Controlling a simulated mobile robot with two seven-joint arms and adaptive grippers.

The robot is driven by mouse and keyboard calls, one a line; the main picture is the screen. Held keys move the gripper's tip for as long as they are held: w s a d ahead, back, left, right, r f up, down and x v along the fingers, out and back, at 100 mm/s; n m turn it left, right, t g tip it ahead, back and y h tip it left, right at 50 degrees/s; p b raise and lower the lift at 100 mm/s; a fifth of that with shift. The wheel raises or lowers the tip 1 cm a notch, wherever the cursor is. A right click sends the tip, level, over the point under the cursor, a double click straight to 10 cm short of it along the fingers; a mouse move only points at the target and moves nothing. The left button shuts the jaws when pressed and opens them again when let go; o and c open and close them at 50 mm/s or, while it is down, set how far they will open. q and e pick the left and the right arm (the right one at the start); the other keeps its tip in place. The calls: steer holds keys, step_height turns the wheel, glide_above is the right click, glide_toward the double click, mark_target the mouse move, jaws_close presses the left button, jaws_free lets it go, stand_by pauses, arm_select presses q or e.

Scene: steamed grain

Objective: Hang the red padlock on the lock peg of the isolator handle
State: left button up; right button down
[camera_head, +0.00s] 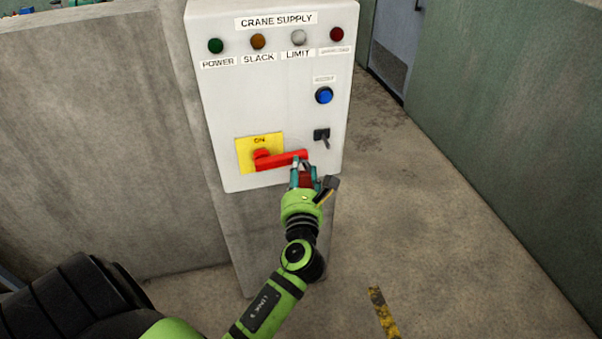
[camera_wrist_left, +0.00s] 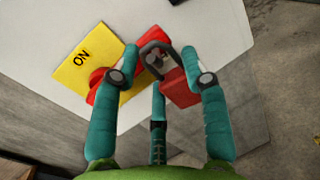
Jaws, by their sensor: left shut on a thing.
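The red isolator handle (camera_head: 281,160) sits across the lower part of a yellow ON plate (camera_head: 258,145) on the panel. My left gripper (camera_head: 303,174) is at the handle's right end, shut on the red padlock (camera_head: 306,180). In the left wrist view, the padlock's red body (camera_wrist_left: 180,90) is between the teal fingers of the gripper (camera_wrist_left: 165,82). Its dark grey shackle (camera_wrist_left: 163,46) points toward the handle's end (camera_wrist_left: 149,33). Small metal parts show inside the shackle loop; I cannot tell whether it is around the lock peg. My right gripper is out of view.
The white CRANE SUPPLY panel (camera_head: 225,110) carries several lamps, a blue button (camera_head: 324,95) and a black toggle switch (camera_head: 322,136) just above the gripper. It stands on a concrete pillar (camera_head: 265,230). The floor (camera_head: 440,240) to the right is open.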

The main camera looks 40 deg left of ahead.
arm_select(q)
steer(key=o, duration=1.4)
steer(key=v, duration=1.2)
